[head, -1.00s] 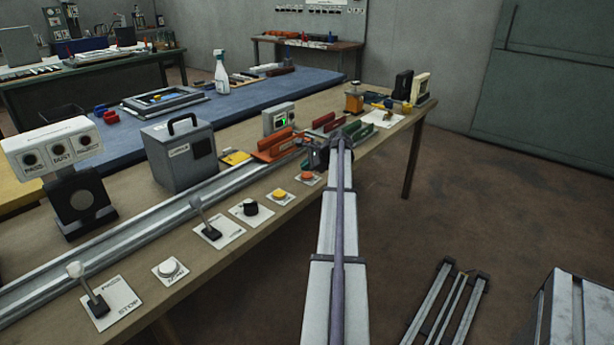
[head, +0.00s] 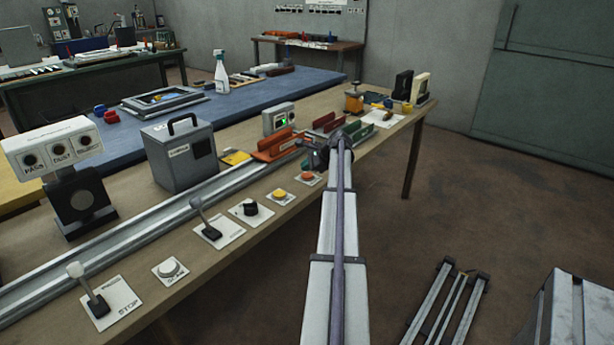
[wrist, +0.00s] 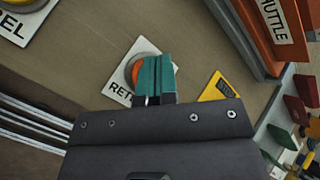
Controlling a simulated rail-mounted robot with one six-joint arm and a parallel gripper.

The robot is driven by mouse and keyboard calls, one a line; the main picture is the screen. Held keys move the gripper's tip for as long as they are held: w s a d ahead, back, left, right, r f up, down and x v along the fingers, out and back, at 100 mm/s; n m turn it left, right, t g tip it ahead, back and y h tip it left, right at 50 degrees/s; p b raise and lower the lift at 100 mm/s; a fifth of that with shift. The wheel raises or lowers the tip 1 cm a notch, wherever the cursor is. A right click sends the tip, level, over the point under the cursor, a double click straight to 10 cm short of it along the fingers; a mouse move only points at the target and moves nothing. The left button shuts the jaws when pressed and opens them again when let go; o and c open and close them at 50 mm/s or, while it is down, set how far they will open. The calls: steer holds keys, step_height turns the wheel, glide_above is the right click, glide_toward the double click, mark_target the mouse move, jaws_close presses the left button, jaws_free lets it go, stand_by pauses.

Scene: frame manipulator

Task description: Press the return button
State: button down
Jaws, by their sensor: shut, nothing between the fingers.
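The return button is an orange-red round button (head: 307,176) on a white plate in the head view. It also shows in the wrist view as an orange disc (wrist: 131,71), on a plate whose visible letters read "RET". My gripper (wrist: 156,62) has teal fingers, shut with nothing between them. The fingertips overlap the right part of the button in the wrist view and hide it. I cannot tell whether they touch it. In the head view my gripper (head: 317,154) is a dark shape at the arm's end, just beyond the button.
A yellow button (head: 279,194) is on the plate to the left, with a black knob (head: 250,207) beyond it. An orange shuttle block (head: 276,146) sits on the metal rail (head: 140,233) behind the controls.

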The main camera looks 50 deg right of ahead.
mark_target(307, 176)
steer(key=shift+f+b, duration=0.45)
steer(key=shift+f+b, duration=0.45)
stand_by(0.6)
steer(key=shift+r, duration=0.15)
steer(key=shift+r+p, duration=0.75)
steer(key=shift+p, duration=0.15)
step_height(307, 176, up, 5)
steer(key=p, duration=0.5)
steer(key=shift+r, duration=0.1)
